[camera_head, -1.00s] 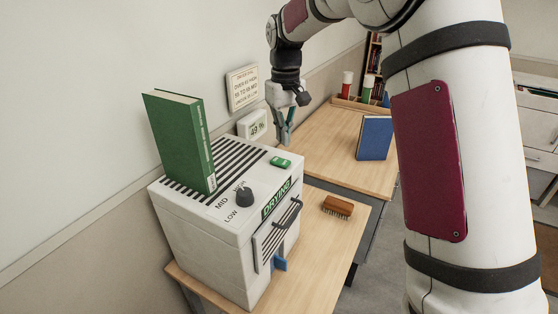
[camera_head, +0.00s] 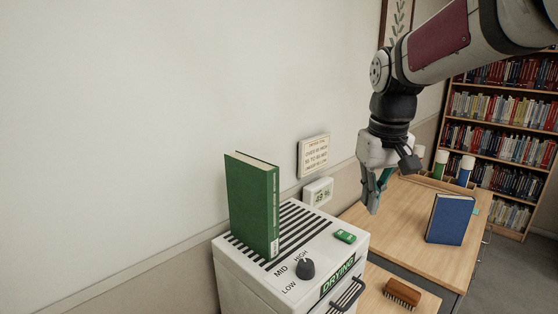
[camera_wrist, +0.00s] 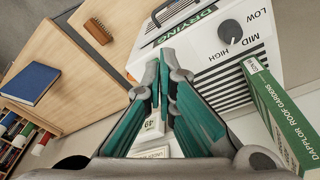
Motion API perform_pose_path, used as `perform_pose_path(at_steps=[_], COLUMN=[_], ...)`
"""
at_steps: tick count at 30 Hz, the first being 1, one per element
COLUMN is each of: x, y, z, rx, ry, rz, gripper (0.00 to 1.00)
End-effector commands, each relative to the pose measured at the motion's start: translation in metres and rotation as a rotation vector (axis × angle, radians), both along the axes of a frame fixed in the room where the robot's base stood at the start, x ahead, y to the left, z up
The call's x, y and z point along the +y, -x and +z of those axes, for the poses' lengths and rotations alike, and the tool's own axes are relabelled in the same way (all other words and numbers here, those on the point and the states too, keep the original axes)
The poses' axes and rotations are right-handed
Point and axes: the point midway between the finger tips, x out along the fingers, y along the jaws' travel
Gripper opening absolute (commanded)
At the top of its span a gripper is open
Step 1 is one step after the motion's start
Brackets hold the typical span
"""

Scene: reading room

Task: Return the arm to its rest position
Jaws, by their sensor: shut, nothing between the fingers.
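My arm reaches in from the upper right of the head view, with my gripper (camera_head: 374,194) hanging down behind the right end of the drying cabinet (camera_head: 234,282), above the wooden table (camera_head: 408,230). The gripper's fingers are together and hold nothing. In the wrist view the teal-padded fingers (camera_wrist: 160,95) point toward the cabinet, with the small display box (camera_wrist: 150,132) seen between and behind them.
A green book (camera_head: 252,205) stands upright on the cabinet's slotted top, near a dial (camera_head: 305,268) and a green switch (camera_head: 346,236). A blue book (camera_head: 450,220) stands on the table. A brush (camera_head: 402,293) lies in front. A bookcase (camera_head: 505,120) stands behind.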

Motion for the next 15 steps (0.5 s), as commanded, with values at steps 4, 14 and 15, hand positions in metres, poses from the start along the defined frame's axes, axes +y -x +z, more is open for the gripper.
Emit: perform_pose_path(at_steps=[4,14,15], x=[0.0,-0.001,-0.001], y=[0.045,0.142,0.153], z=[0.018,0.025,0.023], rx=[-0.065,-0.198,-0.215], ry=[-0.004,-0.028,-0.034], rz=[-0.031,-0.099,-0.108], gripper=[0.0,0.0,0.0])
